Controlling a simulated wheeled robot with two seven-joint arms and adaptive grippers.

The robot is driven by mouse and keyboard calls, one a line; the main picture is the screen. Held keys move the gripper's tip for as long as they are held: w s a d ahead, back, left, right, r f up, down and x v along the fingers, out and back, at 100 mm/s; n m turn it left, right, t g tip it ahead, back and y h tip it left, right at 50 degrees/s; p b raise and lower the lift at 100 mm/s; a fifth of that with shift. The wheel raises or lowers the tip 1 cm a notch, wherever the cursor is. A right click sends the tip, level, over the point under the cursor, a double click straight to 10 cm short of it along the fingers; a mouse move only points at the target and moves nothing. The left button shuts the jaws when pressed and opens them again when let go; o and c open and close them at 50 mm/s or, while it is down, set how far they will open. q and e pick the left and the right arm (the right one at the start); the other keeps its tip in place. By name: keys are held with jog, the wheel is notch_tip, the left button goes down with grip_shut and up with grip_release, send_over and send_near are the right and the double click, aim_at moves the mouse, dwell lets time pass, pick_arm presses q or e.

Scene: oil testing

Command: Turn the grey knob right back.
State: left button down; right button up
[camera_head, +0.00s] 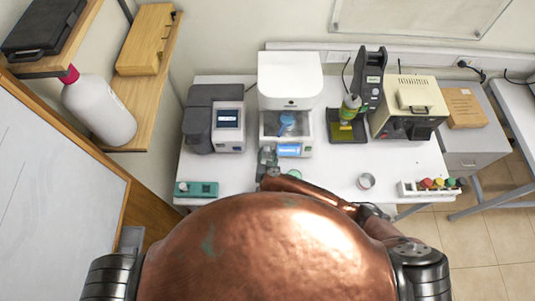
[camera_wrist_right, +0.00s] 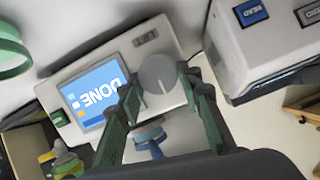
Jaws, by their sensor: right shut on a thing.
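The round grey knob (camera_wrist_right: 158,72) sits on the white front panel beside a lit screen (camera_wrist_right: 97,95) that reads DONE, upside down in the right wrist view. A pale line on the knob's face runs toward the lower edge of that picture. My right gripper (camera_wrist_right: 164,80) has its two green fingers on either side of the knob and is shut on it. In the head view my right gripper (camera_head: 267,158) is at the lower front of the white machine (camera_head: 290,80), left of its blue screen (camera_head: 289,149), and hides the knob. My left gripper is out of view.
A grey analyser (camera_head: 228,117) stands close left of the machine. A dark stand with a green bottle (camera_head: 350,107) and a beige box (camera_head: 408,105) are to the right.

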jog(key=o, duration=1.2)
jog(key=shift+c, duration=0.2)
jog(key=v, duration=1.2)
